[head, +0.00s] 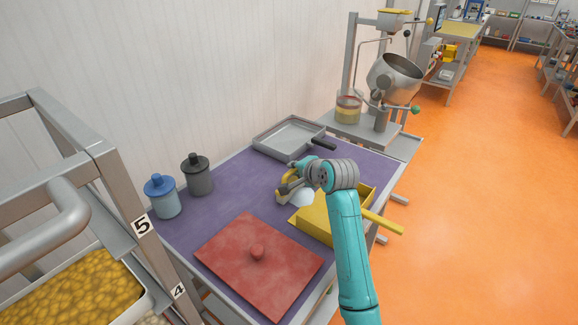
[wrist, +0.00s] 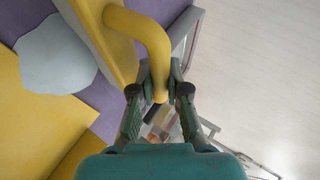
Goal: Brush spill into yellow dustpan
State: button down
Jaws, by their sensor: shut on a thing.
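The yellow dustpan (head: 311,226) lies on the purple table at its right edge, partly hidden behind my arm, with its handle pointing right. The pale spill (head: 302,197) lies on the table beside the dustpan's far left side. In the wrist view the spill (wrist: 55,55) shows between the yellow dustpan (wrist: 35,110) and the brush. My gripper (head: 289,186) is shut on the curved yellow handle of the brush (wrist: 100,40). In the wrist view the jaws (wrist: 160,82) close around the handle's end. The bristles are hidden from me.
A red square lid with a knob (head: 262,270) lies at the table's front. A blue-lidded jar (head: 161,197) and a dark jar (head: 197,177) stand at the left. A grey tray (head: 287,137) lies at the back. The purple table (head: 235,195) is clear between them.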

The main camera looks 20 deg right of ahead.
jog(key=shift+s+d, duration=0.55)
jog(key=shift+s, duration=0.2)
jog(key=shift+s+d, duration=0.55)
jog(key=shift+s, duration=0.2)
jog(key=shift+w+a+r, duration=0.15)
jog(key=shift+r, duration=0.65)
jog(key=shift+w+a+r, duration=0.1)
jog(key=shift+w+r, duration=0.1)
jog(key=shift+r, duration=0.6)
jog(key=shift+w+a+r, duration=0.15)
jog(key=shift+r, duration=0.65)
